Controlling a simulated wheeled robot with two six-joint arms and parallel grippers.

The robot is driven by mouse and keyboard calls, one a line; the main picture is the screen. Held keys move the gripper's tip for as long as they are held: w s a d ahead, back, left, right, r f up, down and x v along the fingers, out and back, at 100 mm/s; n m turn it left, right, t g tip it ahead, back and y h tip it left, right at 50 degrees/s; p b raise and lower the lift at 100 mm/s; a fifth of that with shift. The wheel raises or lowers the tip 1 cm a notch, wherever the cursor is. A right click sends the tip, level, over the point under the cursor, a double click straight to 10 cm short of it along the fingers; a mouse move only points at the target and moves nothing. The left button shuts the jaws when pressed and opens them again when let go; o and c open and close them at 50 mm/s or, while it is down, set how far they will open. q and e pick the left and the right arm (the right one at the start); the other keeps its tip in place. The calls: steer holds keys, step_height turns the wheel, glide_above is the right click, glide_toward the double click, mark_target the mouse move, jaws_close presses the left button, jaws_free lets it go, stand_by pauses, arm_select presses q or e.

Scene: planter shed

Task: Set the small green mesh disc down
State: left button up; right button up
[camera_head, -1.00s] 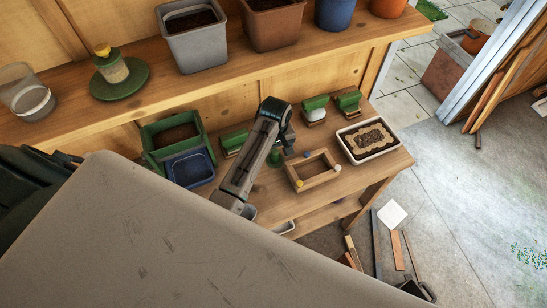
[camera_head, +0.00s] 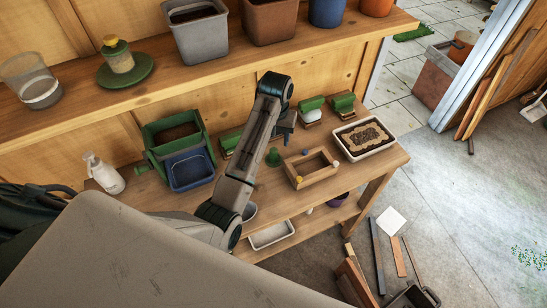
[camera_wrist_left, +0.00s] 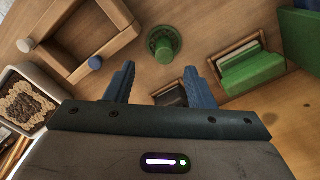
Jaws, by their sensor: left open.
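A small round green piece (camera_head: 273,157) stands on the bench left of the wooden frame. In the left wrist view the green piece (camera_wrist_left: 163,43) has a wide rim and a raised round middle; I cannot make out mesh. No separate green mesh disc is clear. My left gripper (camera_head: 286,136) is above the bench, near the green piece. In the left wrist view the left gripper's fingers (camera_wrist_left: 160,72) are apart with nothing between them, and the green piece lies beyond the tips, apart from them. My right gripper is out of view.
An open wooden frame (camera_head: 299,182) with small knobs and a white tray of soil (camera_head: 338,149) lie to the right. A green crate (camera_head: 148,155), a blue tub (camera_head: 208,184) and a white bottle (camera_head: 104,184) are left.

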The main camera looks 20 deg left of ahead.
mark_target(274, 150)
arm_select(q)
steer(key=shift+d+f+m, duration=0.1)
steer(key=shift+f+m, duration=0.1)
steer(key=shift+m, duration=0.2)
steer(key=shift+f, duration=0.25)
steer(key=shift+f+p, duration=0.7)
steer(key=shift+f, duration=0.1)
steer(key=f+p, duration=0.1)
steer(key=f, duration=0.1)
steer(key=a+f+p, duration=0.1)
steer(key=f, duration=0.1)
steer(key=shift+f, duration=0.2)
steer(key=shift+w+f, duration=0.1)
steer(key=shift+f, duration=0.3)
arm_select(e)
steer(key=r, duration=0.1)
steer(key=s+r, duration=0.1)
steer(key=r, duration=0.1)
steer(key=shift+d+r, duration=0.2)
arm_select(q)
steer(key=shift+c, duration=0.4)
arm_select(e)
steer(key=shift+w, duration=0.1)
arm_select(q)
jaws_close()
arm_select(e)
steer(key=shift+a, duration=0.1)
